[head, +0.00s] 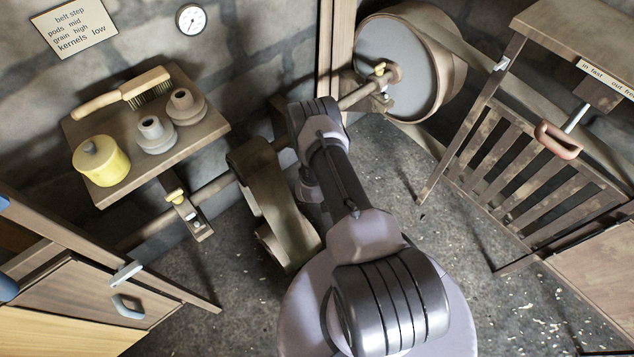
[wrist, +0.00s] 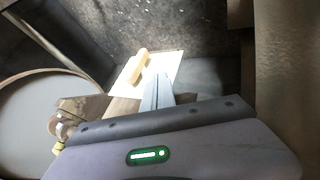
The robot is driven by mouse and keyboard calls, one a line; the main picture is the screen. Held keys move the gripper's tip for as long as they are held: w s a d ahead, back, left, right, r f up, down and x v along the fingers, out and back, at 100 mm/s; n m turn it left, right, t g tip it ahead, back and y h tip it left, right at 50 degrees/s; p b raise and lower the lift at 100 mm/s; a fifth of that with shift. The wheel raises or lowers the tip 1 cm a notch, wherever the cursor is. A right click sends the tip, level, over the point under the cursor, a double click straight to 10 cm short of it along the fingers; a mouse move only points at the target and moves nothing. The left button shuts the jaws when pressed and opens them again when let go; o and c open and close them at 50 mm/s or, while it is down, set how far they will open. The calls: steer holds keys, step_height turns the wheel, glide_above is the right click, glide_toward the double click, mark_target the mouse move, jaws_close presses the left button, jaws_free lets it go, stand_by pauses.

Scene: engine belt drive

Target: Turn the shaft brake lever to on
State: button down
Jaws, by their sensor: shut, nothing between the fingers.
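In the wrist view a tan, rounded handle (wrist: 141,66) lies against a pale plate (wrist: 166,68). It may be the shaft brake lever, but I cannot read a label or tell its setting. My gripper (wrist: 157,94) shows just below the handle in the wrist view, with its slim pale fingers shut and empty. The fingers overlap the plate's lower part; I cannot tell whether they touch it. In the head view my arm hides the gripper and this lever. The shaft (head: 208,192) runs along the wall behind my arm.
A large belt pulley (head: 397,65) stands at the back, also at left in the wrist view (wrist: 38,128). A belt (head: 276,200) runs close left of my arm. A shelf (head: 205,130) holds pots and a brush. A slatted frame with a red-handled lever (head: 558,140) is at right.

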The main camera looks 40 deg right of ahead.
steer(key=d, duration=0.1)
steer(key=w+d+f+b, duration=0.1)
steer(key=d, duration=0.1)
steer(key=d+f+b, duration=0.1)
steer(key=d, duration=0.1)
steer(key=shift+w, duration=0.25)
steer(key=shift+r, duration=0.1)
steer(key=shift+d+r+y+p, duration=0.1)
steer(key=shift+d+y+p, duration=0.05)
steer(key=shift+y+p, duration=0.3)
